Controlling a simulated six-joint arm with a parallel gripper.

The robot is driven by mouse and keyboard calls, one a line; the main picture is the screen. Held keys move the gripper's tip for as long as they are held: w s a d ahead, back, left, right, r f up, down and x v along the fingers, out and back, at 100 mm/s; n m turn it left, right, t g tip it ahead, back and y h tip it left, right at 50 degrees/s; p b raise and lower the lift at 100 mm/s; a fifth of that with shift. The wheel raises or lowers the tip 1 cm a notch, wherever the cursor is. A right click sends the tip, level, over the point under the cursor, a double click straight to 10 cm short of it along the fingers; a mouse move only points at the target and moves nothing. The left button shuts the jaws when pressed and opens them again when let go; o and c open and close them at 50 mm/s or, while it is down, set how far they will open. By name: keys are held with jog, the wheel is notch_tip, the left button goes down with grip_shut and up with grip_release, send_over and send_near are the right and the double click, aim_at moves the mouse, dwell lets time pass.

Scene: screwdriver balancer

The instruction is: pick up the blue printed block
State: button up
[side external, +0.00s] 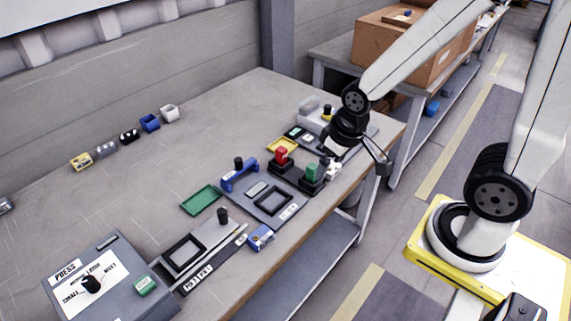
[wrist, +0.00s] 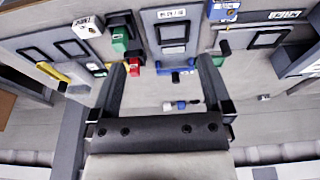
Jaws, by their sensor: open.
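The blue printed block (side external: 260,237), with a pale label on top, lies near the front edge of the table in the side view. In the wrist view it shows at the top edge (wrist: 223,10), partly cut off by the frame. My gripper (wrist: 163,68) is open, its two fingers wide apart with nothing held between them. In the side view my gripper is above the far right part of the table, well away from the blue block. Its fingertips are partly hard to make out there.
A red knob (side external: 281,155) and a green block (side external: 313,173) stand between my gripper and the blue block. A blue handle (side external: 239,175), green tray (side external: 201,200) and grey press box (side external: 104,285) are nearby. Small coloured cups line the back; the table's middle left is clear.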

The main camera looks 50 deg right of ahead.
jog(key=m+t, duration=0.1)
jog(key=t, duration=0.8)
send_near(262, 236)
jog(key=shift+w+a+f+h, duration=0.15)
jog(key=shift+w+f, duration=0.25)
jog(key=shift+w, duration=0.2)
jog(key=shift+w+a+f+h, duration=0.15)
jog(key=shift+w+f, duration=0.3)
jog(key=shift+w, duration=0.2)
jog(key=shift+s+f+t, duration=0.2)
jog(key=shift+s+t, duration=0.55)
jog(key=shift+t, duration=0.25)
jog(key=shift+x, duration=1.3)
